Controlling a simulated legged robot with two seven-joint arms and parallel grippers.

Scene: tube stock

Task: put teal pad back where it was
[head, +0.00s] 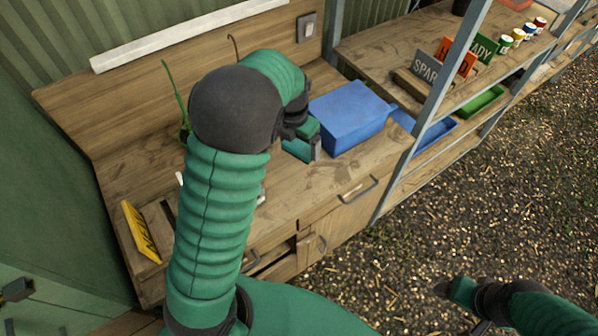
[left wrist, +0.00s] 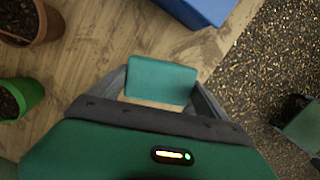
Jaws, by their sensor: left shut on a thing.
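The teal pad (left wrist: 161,80) is a flat rounded rectangle between the fingers of my left gripper (left wrist: 160,98) in the left wrist view. The gripper is shut on it, over the wooden bench. In the head view my left gripper (head: 315,148) is beside the blue box, with a teal piece (head: 297,150) at its fingers, partly hidden by my wrist. I cannot tell whether the pad touches the bench. My right gripper (head: 447,288) is low at the right over the gravel, too small to tell its opening.
A blue box (head: 350,115) stands on the bench (head: 335,180) just right of my left gripper. The wrist view shows a terracotta pot (left wrist: 45,22) and a green pot (left wrist: 30,95). A yellow sign (head: 141,232) stands at the left. A shelf upright (head: 430,110) rises at the right.

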